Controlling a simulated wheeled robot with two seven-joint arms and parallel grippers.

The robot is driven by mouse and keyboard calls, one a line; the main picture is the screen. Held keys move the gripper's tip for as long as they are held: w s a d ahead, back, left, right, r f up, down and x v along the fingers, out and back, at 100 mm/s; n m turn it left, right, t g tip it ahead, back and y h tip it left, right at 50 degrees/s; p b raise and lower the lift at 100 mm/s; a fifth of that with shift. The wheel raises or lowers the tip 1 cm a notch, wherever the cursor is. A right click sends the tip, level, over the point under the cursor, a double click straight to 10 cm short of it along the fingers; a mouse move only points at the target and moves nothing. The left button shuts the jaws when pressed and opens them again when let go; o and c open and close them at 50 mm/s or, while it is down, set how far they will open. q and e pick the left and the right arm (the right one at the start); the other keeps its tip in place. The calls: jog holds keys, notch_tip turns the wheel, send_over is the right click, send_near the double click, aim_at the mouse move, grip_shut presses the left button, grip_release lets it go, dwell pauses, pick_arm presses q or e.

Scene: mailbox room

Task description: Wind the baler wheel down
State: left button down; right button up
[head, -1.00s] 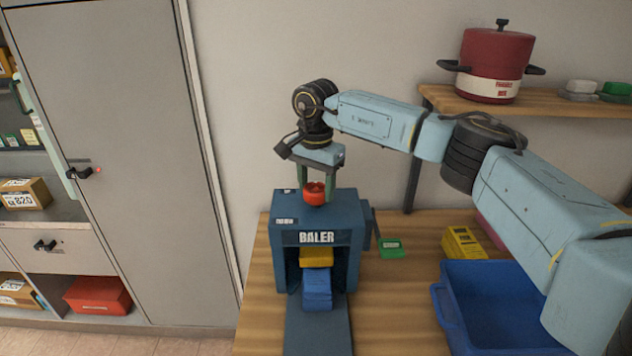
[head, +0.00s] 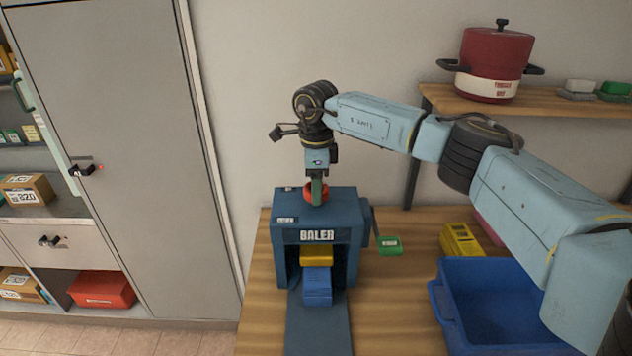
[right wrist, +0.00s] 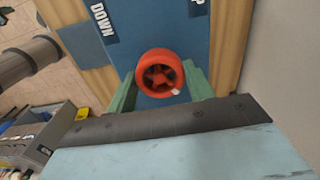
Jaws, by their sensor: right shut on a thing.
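The baler (head: 340,215) is a dark blue box on the wooden table, with its name on the front. Its red wheel (head: 308,190) sits on top. A yellow block (head: 316,256) and a blue block (head: 317,285) are stacked in its front opening. My right gripper (head: 317,190) points down from above and is shut on the wheel. In the right wrist view the red wheel (right wrist: 160,73) lies between the green fingers (right wrist: 162,88), with a DOWN label (right wrist: 103,22) to the upper left and another label partly cut off at upper right. My left gripper is not in view.
A blue tray (head: 437,298) and a yellow box (head: 460,240) stand to the right on the table. A green block (head: 389,246) is beside the baler. A shelf above holds a red pot (head: 492,62). A grey cabinet (head: 120,150) stands at left.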

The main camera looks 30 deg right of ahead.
jog(key=m+p, duration=0.1)
jog(key=m, duration=0.3)
jog(key=shift+r+m, duration=0.1)
jog(key=shift+m, duration=0.3)
jog(key=m+p, duration=0.1)
jog(key=m, duration=0.3)
jog(key=shift+m, duration=0.3)
jog(key=m+p, duration=0.1)
jog(key=m, duration=0.3)
jog(key=m+p, duration=0.1)
jog(key=m, duration=0.3)
jog(key=m+p, duration=0.1)
jog(key=m, duration=0.4)
jog(key=shift+m+p, duration=0.3)
jog(key=shift+p, duration=0.1)
jog(key=m+p, duration=0.2)
jog(key=m, duration=0.3)
jog(key=m+p, duration=0.1)
jog(key=m, duration=0.2)
jog(key=shift+m, duration=0.3)
jog(key=shift+m+p, duration=0.35)
jog(key=shift+m, duration=1.05)
